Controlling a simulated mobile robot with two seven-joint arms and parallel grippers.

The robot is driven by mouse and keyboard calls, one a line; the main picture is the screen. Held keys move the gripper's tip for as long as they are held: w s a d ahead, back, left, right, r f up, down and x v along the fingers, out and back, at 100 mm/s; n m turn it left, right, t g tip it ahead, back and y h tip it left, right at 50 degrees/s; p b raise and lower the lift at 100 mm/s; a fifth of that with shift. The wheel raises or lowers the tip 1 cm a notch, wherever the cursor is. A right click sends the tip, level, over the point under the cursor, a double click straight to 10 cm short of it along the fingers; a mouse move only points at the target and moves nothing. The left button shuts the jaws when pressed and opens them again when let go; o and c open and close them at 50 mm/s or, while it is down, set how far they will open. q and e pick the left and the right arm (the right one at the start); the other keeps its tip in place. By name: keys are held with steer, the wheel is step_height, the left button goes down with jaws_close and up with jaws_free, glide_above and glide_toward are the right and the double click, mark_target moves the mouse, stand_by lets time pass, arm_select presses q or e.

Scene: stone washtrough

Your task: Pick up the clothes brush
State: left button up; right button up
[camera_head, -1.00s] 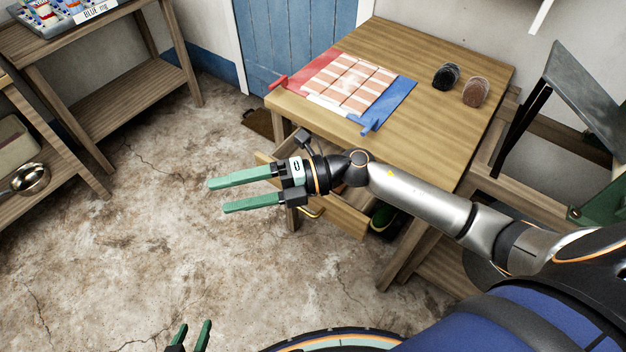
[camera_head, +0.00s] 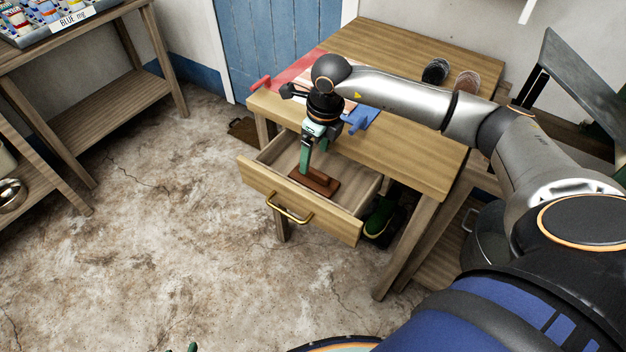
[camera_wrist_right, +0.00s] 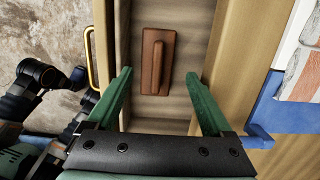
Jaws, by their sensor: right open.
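The clothes brush (camera_head: 320,184) is a reddish-brown wooden block with a raised grip along its top. It lies in the pulled-out drawer (camera_head: 268,183) of the table. In the right wrist view the brush (camera_wrist_right: 157,62) lies lengthwise between my fingers, not touched by them. My right gripper (camera_head: 315,160) points down over the drawer, open and empty. In the right wrist view its green fingers (camera_wrist_right: 160,73) stand wide apart, one on each side of the brush. Only a green tip of my left gripper (camera_head: 192,347) shows at the bottom edge of the head view.
A green object (camera_head: 380,217) lies under the table. Floor at left is open.

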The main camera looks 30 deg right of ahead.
mark_target(315, 171)
steer(key=shift+w+a+f, duration=0.1)
steer(key=shift+f, duration=0.75)
steer(key=f, duration=0.4)
steer(key=shift+s+a+f, duration=0.1)
steer(key=shift+s+f, duration=0.1)
steer(key=shift+s, duration=0.1)
steer(key=shift+w+f, duration=0.15)
steer(key=shift+f, duration=0.35)
steer(key=shift+c, duration=0.3)
steer(key=c, duration=1.2)
